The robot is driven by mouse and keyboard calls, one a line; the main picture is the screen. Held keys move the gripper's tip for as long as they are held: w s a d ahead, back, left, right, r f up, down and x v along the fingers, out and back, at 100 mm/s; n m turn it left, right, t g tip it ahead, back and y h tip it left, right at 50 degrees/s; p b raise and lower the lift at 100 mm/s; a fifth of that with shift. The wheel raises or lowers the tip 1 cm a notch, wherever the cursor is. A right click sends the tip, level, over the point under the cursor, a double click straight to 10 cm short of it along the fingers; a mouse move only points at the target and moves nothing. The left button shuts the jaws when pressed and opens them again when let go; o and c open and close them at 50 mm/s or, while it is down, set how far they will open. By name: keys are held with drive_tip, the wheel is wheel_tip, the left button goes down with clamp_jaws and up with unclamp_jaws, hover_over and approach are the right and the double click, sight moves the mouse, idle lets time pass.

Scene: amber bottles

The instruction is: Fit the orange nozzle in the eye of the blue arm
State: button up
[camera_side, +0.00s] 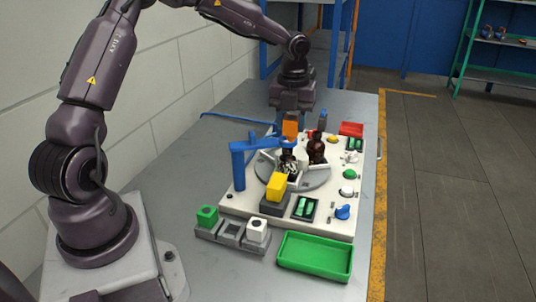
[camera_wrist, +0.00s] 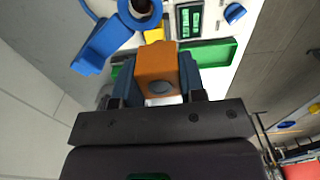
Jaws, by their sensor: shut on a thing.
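The orange nozzle (camera_side: 290,129) is in my gripper (camera_side: 291,122), behind and a little above the blue arm's end in the side view. In the wrist view the nozzle (camera_wrist: 157,62) sits between the two blue fingers of my gripper (camera_wrist: 159,78), a dark round mark on its near face. The blue arm (camera_side: 238,168) stands on a post at the board's left, its beam reaching right. Its ring-shaped eye (camera_wrist: 140,13) shows at the top of the wrist view, with a dark round thing within the ring. Nozzle and eye look apart there. The nozzle's lower end is hidden in the side view.
A dark amber bottle (camera_side: 317,150) stands on the grey turntable (camera_side: 314,181), right of the eye. A yellow block (camera_side: 277,187) stands in front. A green tray (camera_side: 316,256) and a grey holder (camera_side: 232,234) with green and white blocks lie nearer.

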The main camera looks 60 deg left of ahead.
sight(289, 118)
drive_tip(key=w+a+r, duration=0.2)
drive_tip(key=a+r, duration=0.2)
drive_tip(key=shift+s+d+f, duration=0.15)
drive_tip(key=shift+s+f, duration=0.05)
drive_tip(key=shift+f, duration=1.1)
drive_tip(key=shift+s+d+f, duration=0.1)
drive_tip(key=shift+s+f, duration=0.05)
drive_tip(key=shift+f, duration=1.15)
drive_tip(key=shift+f, duration=1.2)
drive_tip(key=o, duration=1.4)
wheel_tip(289, 118, up, 6)
idle(0.5)
